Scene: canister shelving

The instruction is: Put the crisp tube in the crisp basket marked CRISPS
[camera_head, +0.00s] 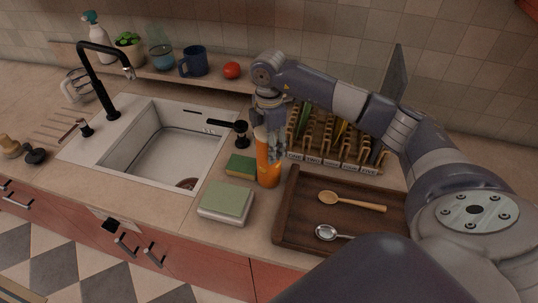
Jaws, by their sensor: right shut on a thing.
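My right arm comes in from the right, and its gripper (269,128) points down over the counter between the sink and the wooden tray. It is shut on an orange cylinder (268,170), with the fingers around its upper part. The orange cylinder is upright; it looks like the crisp tube, but no writing on it is readable. Its lower end is at or near the counter; I cannot tell if it touches. I see no basket marked CRISPS in this view. My left gripper is not in view.
A white sink (160,145) with a black tap (104,80) is left. A brown tray (290,236) holds a wooden spoon (350,201) and a metal spoon (326,232). A labelled wooden rack (335,160) stands behind it.

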